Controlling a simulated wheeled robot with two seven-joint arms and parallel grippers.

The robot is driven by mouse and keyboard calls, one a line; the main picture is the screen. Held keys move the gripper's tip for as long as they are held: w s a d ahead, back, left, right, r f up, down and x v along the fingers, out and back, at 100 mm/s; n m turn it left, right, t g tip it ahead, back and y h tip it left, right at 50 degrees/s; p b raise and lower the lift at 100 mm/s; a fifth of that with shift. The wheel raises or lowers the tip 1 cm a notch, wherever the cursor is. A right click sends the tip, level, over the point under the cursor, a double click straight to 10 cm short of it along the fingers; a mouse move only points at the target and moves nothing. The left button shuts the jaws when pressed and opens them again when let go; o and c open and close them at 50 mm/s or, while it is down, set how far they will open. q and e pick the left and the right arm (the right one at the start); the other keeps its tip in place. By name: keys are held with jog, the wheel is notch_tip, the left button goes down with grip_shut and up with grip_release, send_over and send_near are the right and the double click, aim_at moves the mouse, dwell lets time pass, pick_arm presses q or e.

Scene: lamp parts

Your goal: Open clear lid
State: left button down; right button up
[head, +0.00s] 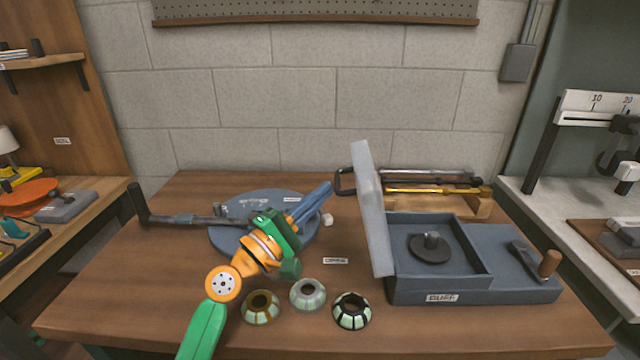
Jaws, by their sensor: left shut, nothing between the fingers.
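The clear lid (371,208) is a pale translucent panel standing nearly upright, tilted slightly, along the left edge of the dark grey box labelled BUFF (470,292). The box is uncovered, and a round dark disc with a knob (431,246) shows inside it. My left gripper (325,190) is left of the lid, over the round blue-grey base. Its blue fingers are shut and empty, and they look apart from the lid. My right gripper is not in view.
A wooden-handled crank (549,264) is on the box's right. Several ring-shaped shades, one black and pale green (352,310), sit at the front. Metal rods on a wooden rack (440,190) lie behind the box. A dark bar (180,219) reaches left from the round base (228,240).

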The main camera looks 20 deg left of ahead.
pick_arm(q)
jog(key=shift+w, duration=0.1)
jog(key=d+r+m+g+p, duration=0.1)
jog(key=p, duration=0.2)
jog(key=d+r+m+p, duration=0.1)
jog(key=p, duration=0.2)
jog(key=shift+w+d+r+g+p, duration=0.25)
jog(key=shift+w+g+p, duration=0.1)
jog(key=shift+g+p, duration=0.05)
